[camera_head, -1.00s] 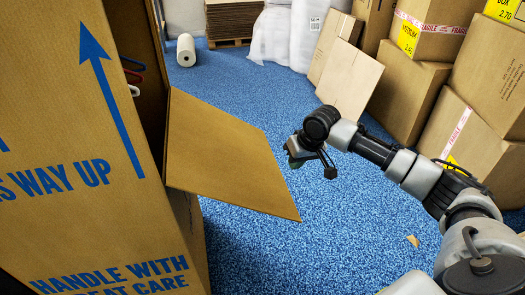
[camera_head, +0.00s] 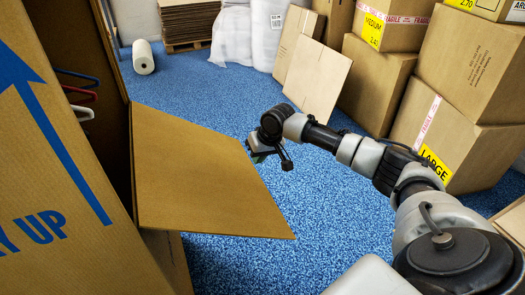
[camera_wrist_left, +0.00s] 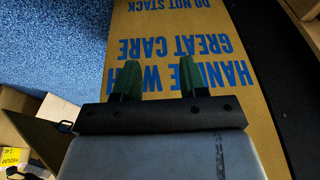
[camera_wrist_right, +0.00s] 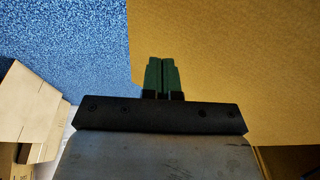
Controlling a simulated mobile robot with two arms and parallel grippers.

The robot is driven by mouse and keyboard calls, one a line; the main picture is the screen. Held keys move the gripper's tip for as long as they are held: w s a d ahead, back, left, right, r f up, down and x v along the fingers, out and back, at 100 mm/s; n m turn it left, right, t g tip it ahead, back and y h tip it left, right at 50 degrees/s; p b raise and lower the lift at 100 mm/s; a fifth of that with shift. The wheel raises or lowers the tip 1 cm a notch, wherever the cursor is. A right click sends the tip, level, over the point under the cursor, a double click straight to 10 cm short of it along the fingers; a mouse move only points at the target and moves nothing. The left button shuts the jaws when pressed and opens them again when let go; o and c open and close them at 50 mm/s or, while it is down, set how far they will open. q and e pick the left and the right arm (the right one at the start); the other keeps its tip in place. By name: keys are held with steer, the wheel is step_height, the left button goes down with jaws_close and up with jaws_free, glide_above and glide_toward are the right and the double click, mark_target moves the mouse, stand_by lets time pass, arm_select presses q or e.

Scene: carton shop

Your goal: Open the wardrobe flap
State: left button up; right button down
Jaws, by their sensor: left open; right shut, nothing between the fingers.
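The wardrobe carton (camera_head: 60,180) stands at the left in the head view, with blue lettering and an arrow. Its cardboard flap (camera_head: 200,180) sticks out to the right over the floor, and the opening behind it shows hangers (camera_head: 82,97) inside. My right gripper (camera_head: 262,155) is just beyond the flap's right edge; its tips are partly hidden. In the right wrist view my right gripper (camera_wrist_right: 160,62) is shut and empty, with the flap (camera_wrist_right: 230,70) beneath or behind it. My left gripper (camera_wrist_left: 158,75) is open and empty, facing the carton's printed side (camera_wrist_left: 180,40). It is not in the head view.
Stacked cartons (camera_head: 400,80) stand on the right. Flat cardboard sheets (camera_head: 318,75) lean at the back, beside wrapped white items (camera_head: 250,35). The blue carpet (camera_head: 220,100) between is clear.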

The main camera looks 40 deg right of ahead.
mark_target(245, 176)
steer(key=x, duration=0.2)
steer(key=shift+f, duration=0.25)
steer(key=shift+w+a+f+b, duration=0.2)
steer(key=shift+a+f+b, duration=0.15)
steer(key=shift+a+f, duration=0.2)
steer(key=shift+w+a+f+b, duration=0.15)
steer(key=shift+a+f+b, duration=0.15)
steer(key=shift+a+f, duration=0.25)
arm_select(q)
steer(key=shift+w+d+f+t+h, duration=0.1)
steer(key=shift+w+d+t, duration=0.1)
steer(key=shift+w+t, duration=0.4)
steer(key=shift+w+d+t+h, duration=0.1)
steer(key=shift+w+d+t, duration=0.2)
steer(key=shift+w, duration=0.5)
steer(key=shift+w+d+f+t+h, duration=0.1)
steer(key=shift+w+d+t, duration=0.05)
steer(key=shift+w+t, duration=0.45)
arm_select(e)
steer(key=shift+a+f, duration=0.15)
steer(key=shift+f, duration=0.2)
